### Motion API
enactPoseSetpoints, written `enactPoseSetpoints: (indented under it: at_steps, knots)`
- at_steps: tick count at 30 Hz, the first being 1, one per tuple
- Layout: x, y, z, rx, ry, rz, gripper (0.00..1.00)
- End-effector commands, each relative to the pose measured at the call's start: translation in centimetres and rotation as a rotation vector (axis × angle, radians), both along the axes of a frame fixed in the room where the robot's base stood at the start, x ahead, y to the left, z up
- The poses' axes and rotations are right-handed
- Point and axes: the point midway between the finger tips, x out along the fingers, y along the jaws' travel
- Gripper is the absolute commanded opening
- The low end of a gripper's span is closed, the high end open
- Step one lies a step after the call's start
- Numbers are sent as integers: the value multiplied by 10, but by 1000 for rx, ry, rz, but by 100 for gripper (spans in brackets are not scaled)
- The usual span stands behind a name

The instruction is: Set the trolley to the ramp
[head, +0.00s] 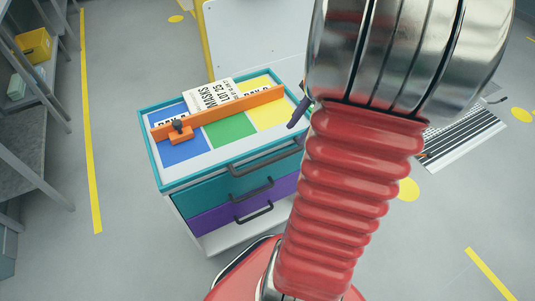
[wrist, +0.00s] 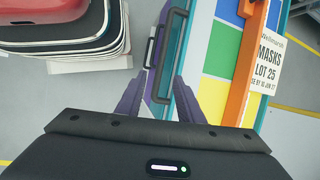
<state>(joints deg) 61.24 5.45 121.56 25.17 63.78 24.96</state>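The trolley (head: 215,170) stands on the grey floor with a teal rim, blue, green and yellow top panels, and teal and purple drawers with dark handles. An orange bar (head: 222,112) crosses its top. In the wrist view the trolley's top (wrist: 222,48) is on the right, and a dark drawer handle (wrist: 168,50) appears between my gripper's two purple fingers (wrist: 158,88). The fingers are apart and I see no contact.
A white card reading MASKS LOT 25 (head: 214,94) lies on the trolley top. Grey shelving (head: 38,150) with a yellow bin (head: 34,45) is at the left. A white panel (head: 258,40) stands behind. A striped plate (head: 462,136), perhaps the ramp, lies right. Floor left of the trolley is clear.

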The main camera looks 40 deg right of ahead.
Motion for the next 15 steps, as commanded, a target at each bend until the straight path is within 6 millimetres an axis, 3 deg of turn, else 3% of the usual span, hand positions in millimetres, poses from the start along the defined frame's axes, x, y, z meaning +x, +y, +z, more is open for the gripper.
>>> enactPoseSetpoints:
  at_steps: [15]
  knots:
    - [1,3,4,37,11,-70,34]
